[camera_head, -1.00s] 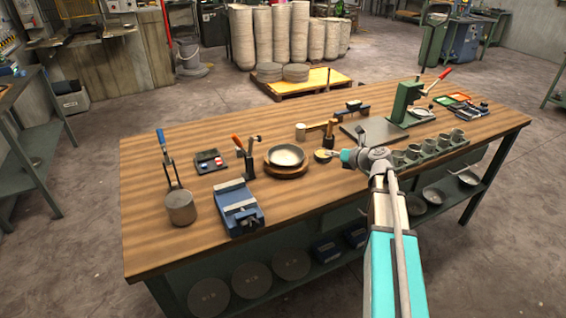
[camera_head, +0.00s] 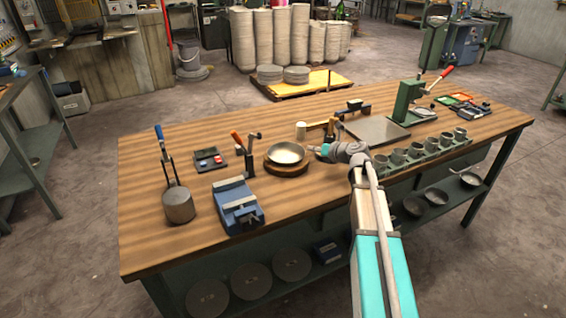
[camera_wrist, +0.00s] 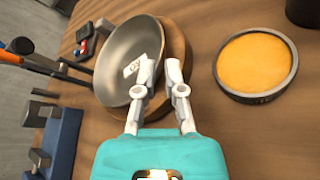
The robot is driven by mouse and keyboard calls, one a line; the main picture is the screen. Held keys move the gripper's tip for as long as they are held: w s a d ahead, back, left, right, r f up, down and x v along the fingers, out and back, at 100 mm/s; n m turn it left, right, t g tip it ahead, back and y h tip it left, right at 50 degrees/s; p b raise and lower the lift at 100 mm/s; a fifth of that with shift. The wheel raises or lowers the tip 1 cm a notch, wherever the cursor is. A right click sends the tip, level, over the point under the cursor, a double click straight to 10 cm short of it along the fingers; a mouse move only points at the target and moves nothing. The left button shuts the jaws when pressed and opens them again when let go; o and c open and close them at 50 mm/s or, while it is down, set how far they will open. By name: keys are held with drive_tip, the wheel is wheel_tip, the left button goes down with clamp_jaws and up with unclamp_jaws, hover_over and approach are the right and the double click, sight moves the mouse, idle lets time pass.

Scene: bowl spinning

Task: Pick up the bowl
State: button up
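The bowl (camera_head: 286,153) is a shallow metal-grey bowl on a round wooden stand (camera_head: 287,169) near the middle of the bench. In the wrist view the bowl (camera_wrist: 119,53) shows its inside, with a small pale label in it. My gripper (camera_head: 311,149) is at the bowl's right side. In the wrist view my gripper (camera_wrist: 161,68) has its fingertips apart. The left finger overlaps the bowl's inside and the right finger is beyond the rim, over the stand (camera_wrist: 178,50). Whether either finger touches the bowl I cannot tell.
A dark round dish with orange filling (camera_wrist: 256,63) is to the right of the stand. A blue vise (camera_head: 238,206) and an upright tool with an orange handle (camera_head: 247,155) stand to the left. A row of cups (camera_head: 415,151) lines the bench's right front.

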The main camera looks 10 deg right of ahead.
sight(301, 148)
drive_tip(key=shift+w+a, duration=0.1)
drive_tip(key=shift+w, duration=0.05)
drive_tip(key=shift+b+x, duration=0.9)
drive_tip(key=shift+x, duration=1.7)
clamp_jaws()
drive_tip(key=shift+r, duration=0.1)
